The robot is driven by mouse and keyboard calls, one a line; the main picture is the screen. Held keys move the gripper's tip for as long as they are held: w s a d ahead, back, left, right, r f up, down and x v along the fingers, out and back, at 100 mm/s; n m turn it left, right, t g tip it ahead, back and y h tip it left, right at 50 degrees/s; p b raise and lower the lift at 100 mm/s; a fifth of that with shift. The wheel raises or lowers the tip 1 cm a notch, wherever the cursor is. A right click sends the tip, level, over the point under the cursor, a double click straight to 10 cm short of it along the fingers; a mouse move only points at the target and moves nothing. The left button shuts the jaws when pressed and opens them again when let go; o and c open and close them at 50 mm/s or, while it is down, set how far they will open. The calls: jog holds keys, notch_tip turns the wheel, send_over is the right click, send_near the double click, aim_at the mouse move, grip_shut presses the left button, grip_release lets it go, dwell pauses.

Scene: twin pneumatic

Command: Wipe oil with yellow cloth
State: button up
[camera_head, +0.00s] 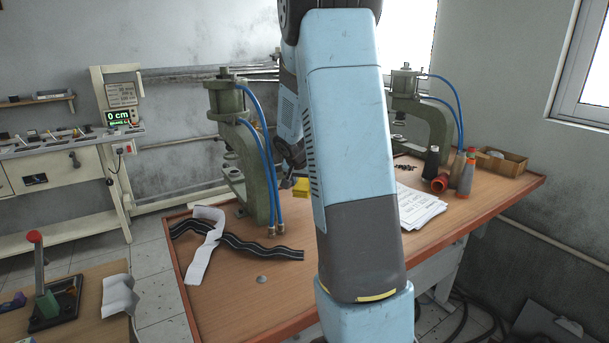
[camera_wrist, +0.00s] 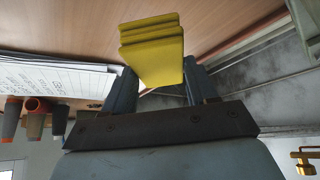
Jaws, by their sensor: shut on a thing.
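The yellow cloth (camera_wrist: 152,45) is a folded stack of several layers in the wrist view. My gripper (camera_wrist: 157,75) is shut on it, with a dark finger on each side. In the head view the cloth (camera_head: 301,188) shows as a small yellow patch just left of my blue arm, above the wooden table (camera_head: 235,305) and beside the left green press (camera_head: 232,150). My arm hides most of the gripper and the table's middle there. I cannot make out any oil in either view.
Blue hoses hang from the left press. A striped strip (camera_head: 262,250) and white paper (camera_head: 203,245) lie in front of it. Right of my arm are paper sheets (camera_head: 418,207), thread cones (camera_head: 465,175), a small wooden box (camera_head: 501,163) and a second press (camera_head: 425,115). The table's front left is mostly clear.

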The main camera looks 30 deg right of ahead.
jog(key=shift+r, duration=1.15)
jog(key=shift+s, duration=0.2)
